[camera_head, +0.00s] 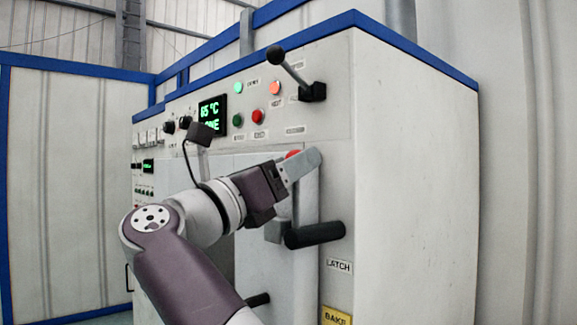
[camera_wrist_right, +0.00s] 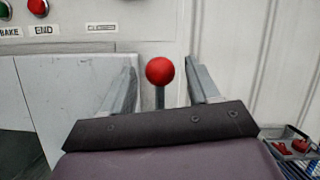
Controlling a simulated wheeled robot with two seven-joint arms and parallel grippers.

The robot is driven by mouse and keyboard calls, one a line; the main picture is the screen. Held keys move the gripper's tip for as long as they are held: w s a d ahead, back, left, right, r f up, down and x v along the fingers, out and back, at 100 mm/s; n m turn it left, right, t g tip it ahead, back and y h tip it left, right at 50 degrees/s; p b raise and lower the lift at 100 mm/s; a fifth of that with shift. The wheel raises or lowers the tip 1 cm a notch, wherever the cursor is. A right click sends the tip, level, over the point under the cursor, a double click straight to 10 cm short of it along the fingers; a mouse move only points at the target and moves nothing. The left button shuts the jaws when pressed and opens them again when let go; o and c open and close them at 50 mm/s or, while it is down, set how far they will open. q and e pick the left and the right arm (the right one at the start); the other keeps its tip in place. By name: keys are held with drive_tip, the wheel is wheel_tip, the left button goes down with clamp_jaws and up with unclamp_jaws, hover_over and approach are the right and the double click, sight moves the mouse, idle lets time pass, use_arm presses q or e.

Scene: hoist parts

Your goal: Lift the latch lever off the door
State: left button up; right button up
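A lever with a red ball knob (camera_wrist_right: 160,71) on a thin grey stem stands upright at the right edge of the cabinet door (camera_wrist_right: 85,95) in the wrist view. In the head view only a bit of the red knob (camera_head: 293,154) shows behind my right gripper (camera_head: 302,166). My right gripper is open, one finger on each side of the knob, with gaps visible on both sides. A black cylindrical handle (camera_head: 318,235) sticks out just below, above the LATCH label (camera_head: 339,267). The lever's lower part is hidden by my gripper. My left gripper is out of view.
The white oven cabinet (camera_head: 415,170) has a panel with a green display (camera_head: 212,113), buttons and a black-knobbed lever (camera_head: 292,72) above my gripper. A second black handle (camera_head: 258,300) sits low.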

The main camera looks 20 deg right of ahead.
drive_tip(key=b+v, duration=0.2)
drive_tip(key=v, duration=1)
drive_tip(key=shift+s+a, duration=0.15)
drive_tip(key=shift+a, duration=0.15)
drive_tip(key=shift+f, duration=0.1)
